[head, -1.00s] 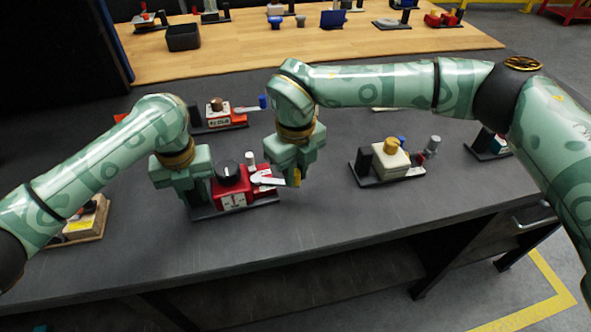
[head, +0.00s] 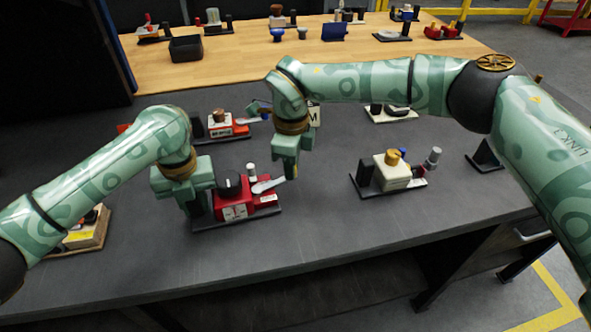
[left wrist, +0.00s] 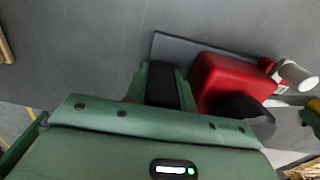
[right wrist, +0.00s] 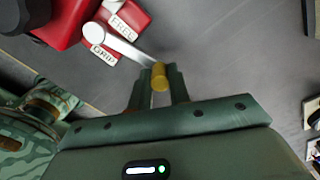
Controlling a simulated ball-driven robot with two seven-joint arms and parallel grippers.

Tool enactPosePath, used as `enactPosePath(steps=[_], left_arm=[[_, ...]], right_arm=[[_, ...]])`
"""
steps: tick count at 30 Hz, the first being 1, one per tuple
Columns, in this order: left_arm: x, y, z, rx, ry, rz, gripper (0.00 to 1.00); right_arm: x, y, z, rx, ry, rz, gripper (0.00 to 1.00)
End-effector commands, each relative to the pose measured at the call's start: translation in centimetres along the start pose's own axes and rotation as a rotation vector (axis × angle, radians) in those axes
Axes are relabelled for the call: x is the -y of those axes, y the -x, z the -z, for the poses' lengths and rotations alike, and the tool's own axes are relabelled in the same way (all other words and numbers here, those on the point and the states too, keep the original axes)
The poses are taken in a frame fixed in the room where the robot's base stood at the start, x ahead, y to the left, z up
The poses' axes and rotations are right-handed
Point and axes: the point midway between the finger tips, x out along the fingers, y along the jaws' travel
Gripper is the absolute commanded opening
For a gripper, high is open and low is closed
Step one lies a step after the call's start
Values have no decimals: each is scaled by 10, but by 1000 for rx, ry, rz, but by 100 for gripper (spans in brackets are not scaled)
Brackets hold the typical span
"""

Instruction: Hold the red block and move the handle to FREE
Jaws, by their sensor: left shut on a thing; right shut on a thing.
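The red block (head: 237,212), with a white marked panel and black knob, stands on a dark base plate (head: 240,223) in the head view; it also shows in the left wrist view (left wrist: 225,80). My left gripper (head: 196,208) is shut on a black upright post (left wrist: 162,84) beside the red block, on the same plate. The silver handle (right wrist: 124,46) pivots on a smaller red part between the labels FREE (right wrist: 122,24) and GRIP (right wrist: 102,54). My right gripper (right wrist: 160,80) is shut on the handle's yellow end knob (right wrist: 160,75).
A white cylinder (left wrist: 297,75) stands close to the handle pivot. A beige unit with a yellow knob (head: 392,172) stands to the right, and a red-and-white unit (head: 227,125) behind. The dark bench (head: 320,225) is clear in front.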

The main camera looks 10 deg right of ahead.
Motion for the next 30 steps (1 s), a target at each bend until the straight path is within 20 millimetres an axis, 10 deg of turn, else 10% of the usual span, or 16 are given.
enactPosePath(steps=[30], left_arm=[[-2, -5, 2, -7, -5, -9, 0]], right_arm=[[16, 1, -18, 2, 270, 7, 0]])
